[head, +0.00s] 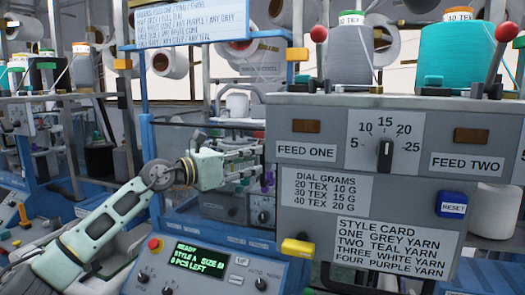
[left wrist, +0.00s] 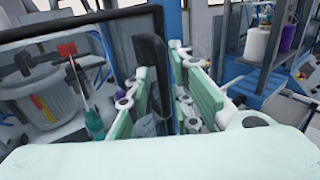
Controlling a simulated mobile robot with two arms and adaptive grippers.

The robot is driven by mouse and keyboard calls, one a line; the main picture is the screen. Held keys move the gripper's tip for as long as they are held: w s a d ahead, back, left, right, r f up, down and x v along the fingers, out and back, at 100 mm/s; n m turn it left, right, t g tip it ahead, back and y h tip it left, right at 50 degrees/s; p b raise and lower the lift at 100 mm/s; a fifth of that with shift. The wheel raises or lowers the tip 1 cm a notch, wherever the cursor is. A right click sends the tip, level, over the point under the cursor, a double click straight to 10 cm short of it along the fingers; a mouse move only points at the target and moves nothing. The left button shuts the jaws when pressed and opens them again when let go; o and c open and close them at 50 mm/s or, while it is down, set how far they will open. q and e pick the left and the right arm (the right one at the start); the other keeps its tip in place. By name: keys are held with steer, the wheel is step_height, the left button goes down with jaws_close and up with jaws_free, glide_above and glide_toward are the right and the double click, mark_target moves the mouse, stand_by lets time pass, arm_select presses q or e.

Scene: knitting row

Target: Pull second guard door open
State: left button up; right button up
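My left gripper (head: 245,165) reaches in from the left at the front of the near knitting machine, beside the grey control panel. In the left wrist view its pale green fingers (left wrist: 168,88) stand apart. A black upright bar (left wrist: 150,70), which looks like a door handle, shows between or just beyond them; I cannot tell whether they touch it. A clear guard panel with a dark frame (left wrist: 85,22) lies left of the bar. In the head view a clear guard panel (head: 178,135) stands behind my arm, and the door's handle is hidden there. My right gripper is not in view.
The grey panel (head: 310,240) with dial, style card, blue reset button (head: 453,204) and yellow lever (head: 298,248) fills the right. A console (head: 205,262) with a green-lit display and red button sits below my gripper. Yarn cones (head: 455,58) stand above.

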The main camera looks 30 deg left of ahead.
mark_target(263, 181)
arm_select(q)
steer(key=p+x, duration=0.2)
steer(key=x, duration=0.2)
steer(key=shift+w+d, duration=0.15)
steer(key=shift+w, duration=0.05)
jaws_close()
stand_by(0.3)
